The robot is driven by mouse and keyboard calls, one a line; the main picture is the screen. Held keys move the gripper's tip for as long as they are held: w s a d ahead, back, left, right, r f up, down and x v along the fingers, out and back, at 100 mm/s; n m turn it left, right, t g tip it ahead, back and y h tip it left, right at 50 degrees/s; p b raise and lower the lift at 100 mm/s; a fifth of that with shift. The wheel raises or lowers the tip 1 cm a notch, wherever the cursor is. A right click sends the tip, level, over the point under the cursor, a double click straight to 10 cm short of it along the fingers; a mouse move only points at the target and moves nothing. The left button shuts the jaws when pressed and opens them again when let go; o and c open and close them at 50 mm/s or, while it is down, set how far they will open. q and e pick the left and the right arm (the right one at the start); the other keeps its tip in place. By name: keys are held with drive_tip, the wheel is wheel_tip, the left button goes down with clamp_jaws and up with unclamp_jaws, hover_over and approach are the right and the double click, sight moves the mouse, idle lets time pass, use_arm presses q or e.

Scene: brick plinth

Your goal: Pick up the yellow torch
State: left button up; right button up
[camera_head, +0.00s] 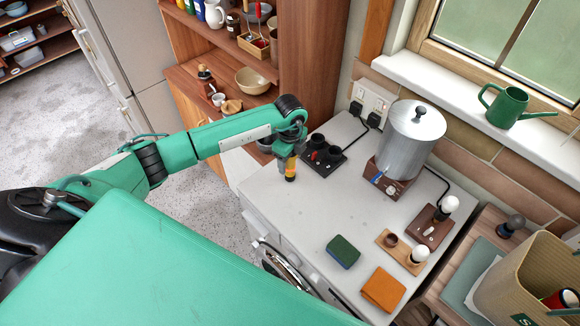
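The yellow torch (291,169) is upright with a dark lower end, over the left part of the white counter near the black socket block. My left gripper (287,154) points down at the torch from above, with its fingers at the torch's upper part. The gripper hides the torch's top. The fingers overlap the torch in this view, so I cannot tell whether they are closed on it. I also cannot tell whether the torch touches the counter. My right gripper is not in view.
On the counter (300,215) are a black socket block (323,160), a metal urn (410,140), bulbs on wooden bases (420,254), a green sponge (343,251) and an orange cloth (383,289). A shelf unit (215,75) stands behind my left arm. The counter's middle is clear.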

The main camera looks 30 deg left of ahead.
use_arm(q)
drive_tip(key=c, duration=1)
drive_tip(key=shift+o, duration=0.2)
drive_tip(key=shift+r, duration=0.1)
